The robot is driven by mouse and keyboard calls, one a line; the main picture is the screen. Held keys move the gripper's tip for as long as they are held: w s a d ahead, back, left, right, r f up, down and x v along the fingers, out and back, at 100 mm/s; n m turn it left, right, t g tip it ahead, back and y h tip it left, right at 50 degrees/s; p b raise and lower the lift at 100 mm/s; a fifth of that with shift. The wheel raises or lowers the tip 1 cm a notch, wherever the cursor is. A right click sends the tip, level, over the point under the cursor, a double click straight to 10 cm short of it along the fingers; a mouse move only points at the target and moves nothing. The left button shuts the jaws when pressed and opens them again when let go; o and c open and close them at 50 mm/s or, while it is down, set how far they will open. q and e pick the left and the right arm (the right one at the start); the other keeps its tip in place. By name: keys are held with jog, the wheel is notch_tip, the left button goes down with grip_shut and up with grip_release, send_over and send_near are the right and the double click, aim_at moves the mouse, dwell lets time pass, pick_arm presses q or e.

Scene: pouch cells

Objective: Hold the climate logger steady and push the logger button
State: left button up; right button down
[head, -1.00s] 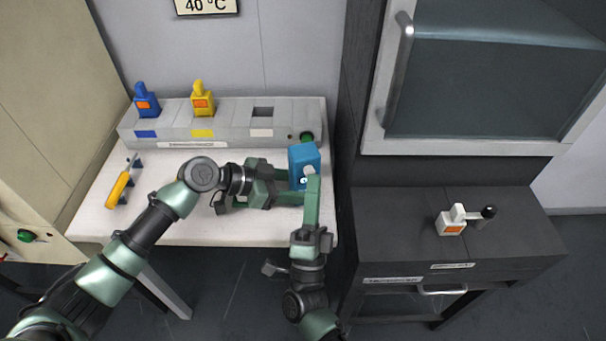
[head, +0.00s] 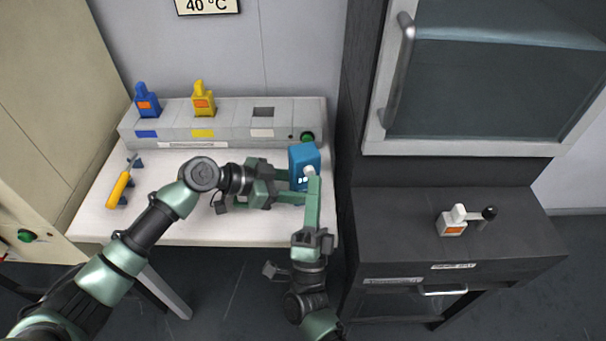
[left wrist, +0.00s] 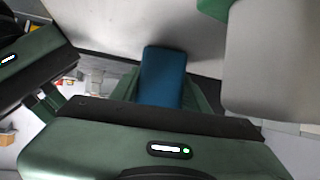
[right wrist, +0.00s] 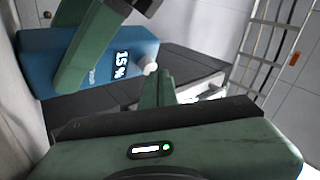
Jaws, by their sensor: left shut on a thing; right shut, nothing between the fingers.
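The climate logger is a blue box (head: 303,157) with a round white button (head: 309,172) and a small lit display on its front. My left gripper (head: 296,186) is shut on it, holding it near the table's right end. The logger's blue side also shows in the left wrist view (left wrist: 162,78). My right gripper (head: 314,180) is shut and empty, its fingertips just in front of the button. In the right wrist view the logger (right wrist: 48,62) displays "15 %", and the button (right wrist: 150,67) stands close beside the fingertips; contact is hard to tell.
A yellow-handled tool (head: 119,188) lies at the white table's left.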

jog(key=shift+s+d+f+y, duration=0.1)
jog(key=shift+f+y, duration=0.2)
pick_arm(q)
jog(key=shift+w, duration=0.1)
pick_arm(e)
jog(key=s, duration=0.1)
jog(key=s+d, duration=0.1)
jog(key=s, duration=0.3)
jog(key=shift+s+d+r, duration=0.15)
jog(key=shift+s+d, duration=0.1)
jog(key=shift+d, duration=0.15)
pick_arm(q)
jog(key=o, duration=1.1)
jog(key=shift+c, duration=0.2)
